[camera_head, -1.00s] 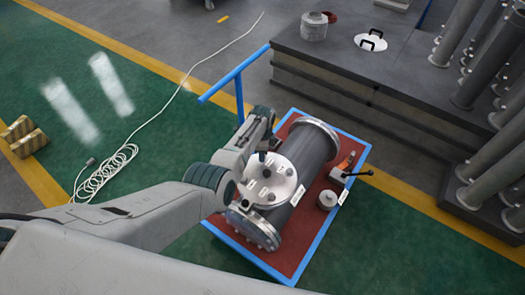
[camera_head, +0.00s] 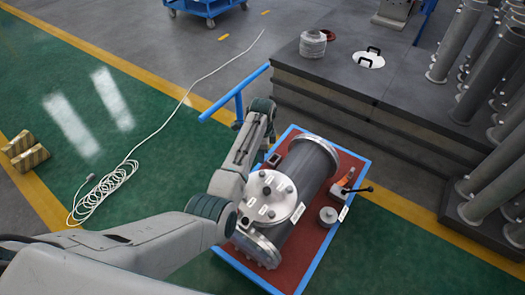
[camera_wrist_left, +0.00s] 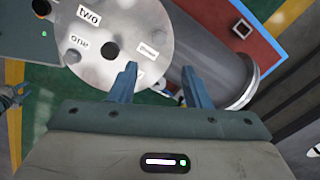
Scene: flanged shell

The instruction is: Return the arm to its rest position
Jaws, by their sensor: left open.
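My left arm comes in from the left in the head view and bends down at the wrist beside the flanged shell (camera_head: 312,165). My left gripper (camera_wrist_left: 158,82) is open and empty in the wrist view, with its two blue-grey fingers apart over the shell. In the head view the left gripper (camera_head: 270,138) is mostly hidden by its own wrist. The round metal cover (camera_head: 272,197), with labels, lies on top of the shell; it also shows in the left wrist view (camera_wrist_left: 88,30).
The shell lies on a red-topped cart (camera_head: 302,262) with a blue frame and handle (camera_head: 238,92). An orange tool with a black lever (camera_head: 346,186) and a small metal cylinder (camera_head: 328,216) lie beside it. A dark platform (camera_head: 400,95) stands behind. Green floor at left holds a coiled cable (camera_head: 100,192).

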